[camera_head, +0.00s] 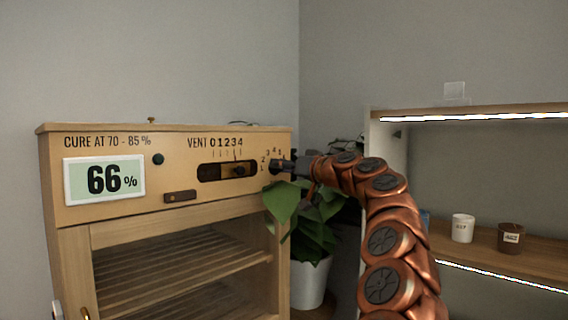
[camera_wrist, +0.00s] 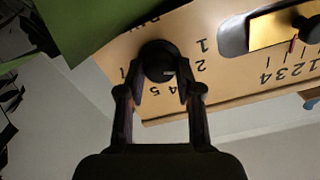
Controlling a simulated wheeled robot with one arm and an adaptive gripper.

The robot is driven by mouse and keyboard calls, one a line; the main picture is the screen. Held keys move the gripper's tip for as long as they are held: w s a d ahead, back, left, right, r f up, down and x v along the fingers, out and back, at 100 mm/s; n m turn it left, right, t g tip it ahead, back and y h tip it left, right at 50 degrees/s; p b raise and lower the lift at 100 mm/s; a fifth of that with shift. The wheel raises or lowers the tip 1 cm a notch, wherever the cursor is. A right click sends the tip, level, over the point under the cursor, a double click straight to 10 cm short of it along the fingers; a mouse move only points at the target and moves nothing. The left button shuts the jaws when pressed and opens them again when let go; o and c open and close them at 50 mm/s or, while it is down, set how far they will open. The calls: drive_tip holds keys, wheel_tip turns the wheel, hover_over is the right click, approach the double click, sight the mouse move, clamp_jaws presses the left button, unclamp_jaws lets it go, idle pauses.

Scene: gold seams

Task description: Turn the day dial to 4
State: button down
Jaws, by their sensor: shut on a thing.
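The day dial (camera_wrist: 160,58) is a round black knob on the cabinet's wooden front panel, at its right end in the head view. Printed numerals ring it; 1, 2, 4 and 5 can be made out in the wrist view, upside down. My gripper (camera_wrist: 161,82) is shut on the dial, with one dark finger on each side. A small pale mark shows on the dial's face, but I cannot tell which number it points to. In the head view my gripper (camera_head: 282,166) hides most of the dial.
The panel also has a vent slider (camera_head: 236,170) marked 0 to 4, a display (camera_head: 104,179) reading 66% and a dark green button (camera_head: 158,159). A potted plant (camera_head: 310,278) stands close below my gripper. A shelf (camera_head: 480,113) with cups below it stands at the right.

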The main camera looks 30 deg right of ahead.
drive_tip(key=shift+w+m+p, duration=0.1)
drive_tip(key=shift+m+p, duration=4.4)
drive_tip(key=shift+m, duration=2.4)
drive_tip(key=c, duration=0.8)
unclamp_jaws()
drive_tip(key=shift+w+a+f, duration=0.1)
drive_tip(key=shift+f, duration=0.05)
drive_tip(key=v, duration=1.2)
